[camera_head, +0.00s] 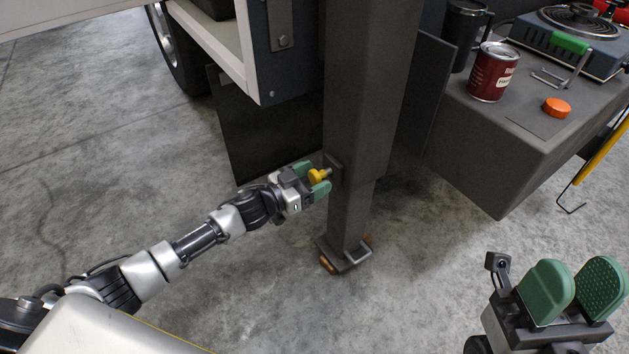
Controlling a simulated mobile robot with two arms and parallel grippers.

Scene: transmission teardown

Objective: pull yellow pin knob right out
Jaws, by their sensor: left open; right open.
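The yellow pin knob (317,176) sticks out to the left from the side of a dark square post (352,205), on a short metal pin. My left gripper (316,178) is at the knob with its green fingers apart, one above and one below it. I cannot tell whether either finger touches the knob. My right gripper (575,290) is in the lower right corner, open and empty, well away from the post. Its two green finger pads point upward.
The post stands on a foot plate (345,254) on the concrete floor. A grey bench (500,150) at the right holds a red can (492,72), an orange cap (556,107) and a burner (575,25). A white-edged cabinet (230,50) stands behind left. Floor at left is clear.

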